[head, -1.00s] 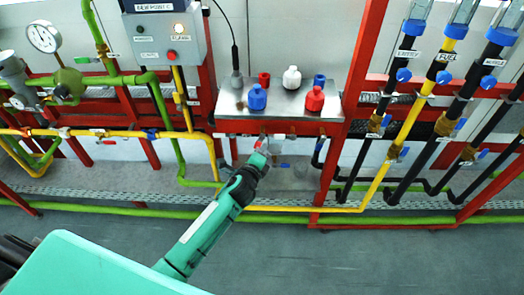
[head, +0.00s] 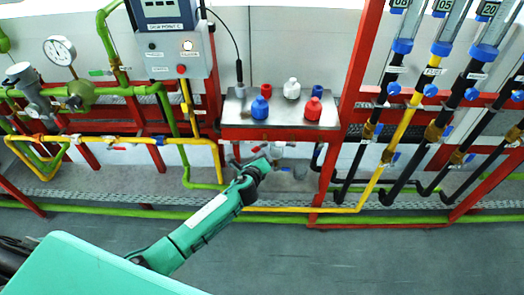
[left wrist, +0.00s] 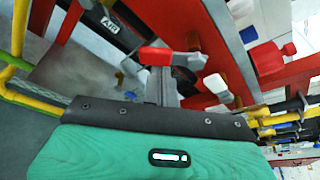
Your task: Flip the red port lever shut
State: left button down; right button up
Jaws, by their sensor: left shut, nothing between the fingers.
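The red port lever (left wrist: 158,56) shows in the left wrist view, its handle pointing left from a grey fitting on the red frame. In that view my left gripper (left wrist: 166,88) is shut and empty, with its fingertips just below the red handle; I cannot tell whether they touch. A white lever (left wrist: 216,88) is to the right of the fingers. In the head view my left gripper (head: 262,164) is under the front edge of the metal shelf, and it largely hides the red lever. My right gripper is not in view.
The steel shelf (head: 236,108) above holds red, blue and white bottles. A blue lever (head: 285,169) is close to the right of the gripper. Red posts and yellow, green and black pipes stand on both sides. The floor in front is clear.

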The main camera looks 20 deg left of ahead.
pick_arm(q)
jog(key=shift+a+r+m+g+y+p, duration=0.3)
jog(key=shift+a+r+m+y+p, duration=0.2)
jog(key=shift+m+p, duration=0.55)
jog(key=shift+s+a+r+p, duration=0.1)
jog(key=shift+a+r+p, duration=0.15)
jog(key=shift+p, duration=0.45)
jog(key=shift+a+r, duration=0.1)
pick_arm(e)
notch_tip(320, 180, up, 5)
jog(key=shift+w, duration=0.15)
pick_arm(q)
jog(key=shift+a+r+p, duration=0.1)
jog(key=shift+r+p, duration=0.1)
jog(key=shift+p, duration=0.2)
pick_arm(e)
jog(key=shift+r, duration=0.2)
pick_arm(q)
jog(key=shift+f, duration=0.1)
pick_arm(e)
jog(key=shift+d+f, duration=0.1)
